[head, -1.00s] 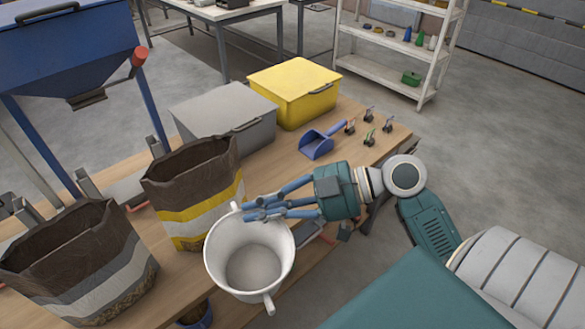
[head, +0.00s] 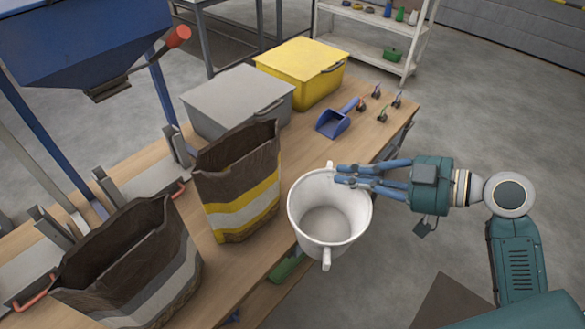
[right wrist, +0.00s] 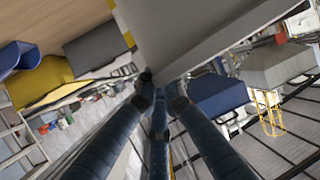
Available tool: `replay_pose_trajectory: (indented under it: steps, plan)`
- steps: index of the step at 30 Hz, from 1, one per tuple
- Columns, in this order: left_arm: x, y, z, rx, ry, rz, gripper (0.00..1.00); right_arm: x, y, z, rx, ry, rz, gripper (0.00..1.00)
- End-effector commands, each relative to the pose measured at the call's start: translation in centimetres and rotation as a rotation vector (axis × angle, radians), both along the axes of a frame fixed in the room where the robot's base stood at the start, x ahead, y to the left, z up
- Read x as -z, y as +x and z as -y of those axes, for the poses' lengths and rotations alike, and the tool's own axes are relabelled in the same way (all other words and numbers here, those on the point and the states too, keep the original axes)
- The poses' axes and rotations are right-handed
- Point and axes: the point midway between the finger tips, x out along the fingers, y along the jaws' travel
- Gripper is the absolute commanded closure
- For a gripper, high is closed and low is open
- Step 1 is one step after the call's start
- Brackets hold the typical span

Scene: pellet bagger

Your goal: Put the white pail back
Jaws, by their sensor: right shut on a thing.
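The white pail (head: 328,232) is empty and has a handle lug on its far side and another on its near side. It is held up in front of the table's front edge, tilted a little so that its inside shows in the head view. My right gripper (head: 343,174) is shut on the pail's rim at the far right side. In the right wrist view my blue fingers (right wrist: 158,90) meet at the pail's pale wall (right wrist: 185,35). My left gripper is not in view.
Two open brown bags stand on the table: one yellow-striped (head: 238,190), one grey-striped (head: 150,275). A grey bin (head: 238,95), a yellow bin (head: 302,65), a blue scoop (head: 335,122) and several small clips lie behind. A blue hopper (head: 80,50) stands at left. Floor at right is clear.

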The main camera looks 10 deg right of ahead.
Motion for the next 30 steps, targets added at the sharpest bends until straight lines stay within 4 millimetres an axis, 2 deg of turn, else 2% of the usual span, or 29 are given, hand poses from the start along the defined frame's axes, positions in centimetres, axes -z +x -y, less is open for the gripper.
replay_pose_trajectory:
  steps: [1, 2, 4, 8, 9, 12, 15, 18, 23, 26, 30]
  plan:
    - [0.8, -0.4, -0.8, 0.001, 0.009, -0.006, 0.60, 0.4, 2.5, 0.6, 0.039, 0.004, 0.002, 1.00]
    - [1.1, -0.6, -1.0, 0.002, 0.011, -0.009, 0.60, 0.5, 4.0, 1.0, 0.064, 0.006, -0.003, 1.00]
    - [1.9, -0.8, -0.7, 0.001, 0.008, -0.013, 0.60, 0.7, 7.9, 1.8, 0.131, 0.013, -0.015, 1.00]
    - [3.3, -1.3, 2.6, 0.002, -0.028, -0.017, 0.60, 0.1, 15.6, 3.2, 0.267, 0.031, -0.041, 1.00]
    - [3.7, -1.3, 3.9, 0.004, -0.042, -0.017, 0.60, -0.3, 17.8, 3.6, 0.309, 0.036, -0.049, 1.00]
    - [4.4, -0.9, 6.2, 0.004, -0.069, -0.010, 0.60, -2.0, 22.6, 4.7, 0.411, 0.051, -0.067, 1.00]
    - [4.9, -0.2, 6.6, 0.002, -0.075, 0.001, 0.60, -3.8, 26.2, 5.7, 0.496, 0.065, -0.080, 1.00]
    - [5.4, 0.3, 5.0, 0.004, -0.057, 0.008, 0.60, -5.5, 28.5, 6.5, 0.560, 0.076, -0.089, 1.00]
    - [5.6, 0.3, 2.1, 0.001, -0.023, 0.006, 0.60, -6.6, 30.1, 7.3, 0.612, 0.084, -0.100, 1.00]
    - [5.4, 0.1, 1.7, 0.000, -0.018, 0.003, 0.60, -5.5, 30.3, 7.4, 0.620, 0.086, -0.107, 1.00]
    - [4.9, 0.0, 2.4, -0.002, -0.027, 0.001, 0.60, -2.2, 30.2, 7.4, 0.620, 0.087, -0.109, 1.00]
